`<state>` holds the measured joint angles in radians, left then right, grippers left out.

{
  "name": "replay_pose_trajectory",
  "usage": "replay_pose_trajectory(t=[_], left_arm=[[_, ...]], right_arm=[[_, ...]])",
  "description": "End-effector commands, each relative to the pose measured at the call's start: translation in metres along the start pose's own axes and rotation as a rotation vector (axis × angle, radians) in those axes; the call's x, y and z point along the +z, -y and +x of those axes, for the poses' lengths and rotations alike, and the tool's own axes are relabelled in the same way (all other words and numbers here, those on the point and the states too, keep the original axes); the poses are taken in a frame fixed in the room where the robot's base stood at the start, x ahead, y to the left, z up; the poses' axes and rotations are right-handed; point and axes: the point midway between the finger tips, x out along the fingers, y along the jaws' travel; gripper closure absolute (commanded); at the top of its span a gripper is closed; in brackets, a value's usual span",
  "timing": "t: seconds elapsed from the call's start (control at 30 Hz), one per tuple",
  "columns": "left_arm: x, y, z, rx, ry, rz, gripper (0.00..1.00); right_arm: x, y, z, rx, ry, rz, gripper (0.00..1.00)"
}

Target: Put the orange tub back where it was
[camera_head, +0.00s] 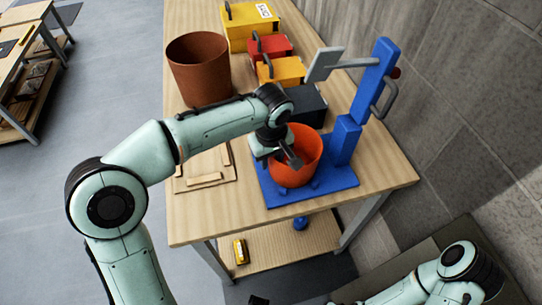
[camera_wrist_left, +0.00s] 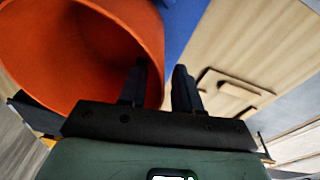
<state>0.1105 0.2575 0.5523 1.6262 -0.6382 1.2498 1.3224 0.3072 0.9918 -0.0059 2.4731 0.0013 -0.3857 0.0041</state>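The orange tub (camera_head: 306,158) stands upright on the blue base plate (camera_head: 335,181) of a blue stand (camera_head: 366,88) near the table's front. My left gripper (camera_head: 282,160) is at the tub's near-left rim. In the left wrist view, the tub (camera_wrist_left: 85,50) fills the upper left. The left gripper (camera_wrist_left: 160,80) has one finger inside the tub and one outside, with the rim between them and a visible gap. My right arm shows at the bottom right. Its gripper is mostly cut off; a dark piece at the bottom edge may be its tip.
A brown pot (camera_head: 199,70) stands at the table's back left. Yellow, red and dark boxes line the back right. A flat wooden frame (camera_head: 207,181) lies left of the base plate. A yellow item (camera_head: 241,251) lies on the lower shelf. A grey wall is at right.

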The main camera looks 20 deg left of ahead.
Motion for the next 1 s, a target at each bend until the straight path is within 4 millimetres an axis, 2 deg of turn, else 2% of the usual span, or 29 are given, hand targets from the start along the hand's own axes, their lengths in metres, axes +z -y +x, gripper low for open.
replay_pose_trajectory(t=[0.27, 0.37, 0.7, 0.83, 1.0], left_arm=[[-0.001, -0.001, -0.007, 0.002, -0.002, 0.0, 0.67], [-0.001, -0.001, -0.021, 0.004, -0.004, 0.0, 0.67], [-0.001, -0.002, -0.094, 0.004, -0.003, 0.001, 0.67], [-0.001, -0.001, -0.113, 0.003, -0.002, 0.001, 0.67], [-0.001, 0.0, -0.123, 0.0, -0.001, 0.0, 0.67]], right_arm=[[-0.001, 0.002, -0.004, -0.001, -0.002, -0.001, 0.6], [-0.002, 0.003, -0.005, -0.001, -0.003, -0.001, 0.6], [-0.006, 0.009, -0.02, -0.004, -0.011, -0.004, 0.6], [-0.008, 0.012, -0.025, -0.005, -0.014, -0.005, 0.6], [-0.009, 0.013, -0.027, -0.005, -0.016, -0.006, 0.6]])
